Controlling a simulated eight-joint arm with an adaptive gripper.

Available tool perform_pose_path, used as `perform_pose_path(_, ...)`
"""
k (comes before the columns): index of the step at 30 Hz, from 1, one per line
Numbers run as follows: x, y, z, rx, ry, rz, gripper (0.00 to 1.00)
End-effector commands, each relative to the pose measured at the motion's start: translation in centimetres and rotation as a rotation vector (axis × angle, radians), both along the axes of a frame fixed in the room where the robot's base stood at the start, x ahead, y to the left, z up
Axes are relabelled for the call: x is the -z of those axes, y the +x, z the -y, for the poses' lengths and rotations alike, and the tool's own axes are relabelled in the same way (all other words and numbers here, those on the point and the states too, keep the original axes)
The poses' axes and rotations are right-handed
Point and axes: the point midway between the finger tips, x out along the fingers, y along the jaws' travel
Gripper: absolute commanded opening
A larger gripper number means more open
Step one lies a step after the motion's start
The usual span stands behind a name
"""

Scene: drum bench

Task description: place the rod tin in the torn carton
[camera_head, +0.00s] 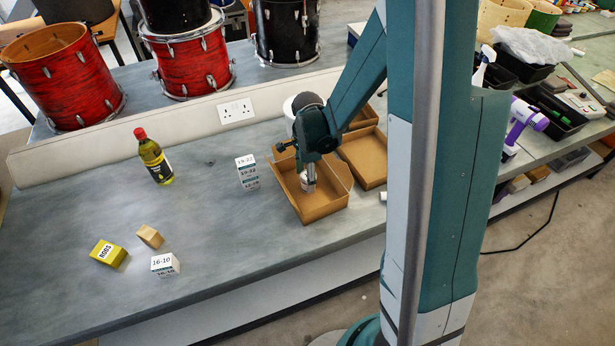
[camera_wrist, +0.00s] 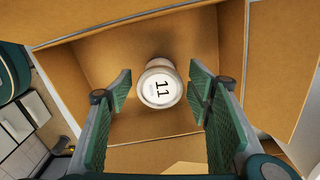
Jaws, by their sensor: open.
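A yellow tin marked RODS (camera_head: 108,253) sits at the left front of the bench, away from my gripper. An open cardboard carton (camera_head: 322,211) stands at the bench's right, with a raised flap; I cannot tell if it is the torn one. My gripper (camera_head: 308,182) points down into this carton. The container is inside the carton (camera_wrist: 95,55). The tin is outside the wrist view.
A second open carton (camera_head: 365,160) lies to the right, and another behind it. White boxes marked 19-22 (camera_head: 247,172) and 16-10 (camera_head: 165,265), a wooden block (camera_head: 150,236) and an oil bottle (camera_head: 154,158) stand on the bench. The bench middle is clear.

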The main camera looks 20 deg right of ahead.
Motion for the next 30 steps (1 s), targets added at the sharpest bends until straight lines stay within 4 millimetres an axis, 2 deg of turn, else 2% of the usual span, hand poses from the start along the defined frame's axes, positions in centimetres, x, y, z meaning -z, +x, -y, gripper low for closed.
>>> perform_pose_path(11,-2.7,0.0,0.0,0.0,0.0,0.0,0.51)
perform_pose_path(30,-10.2,0.0,0.0,0.0,0.0,0.0,0.51)
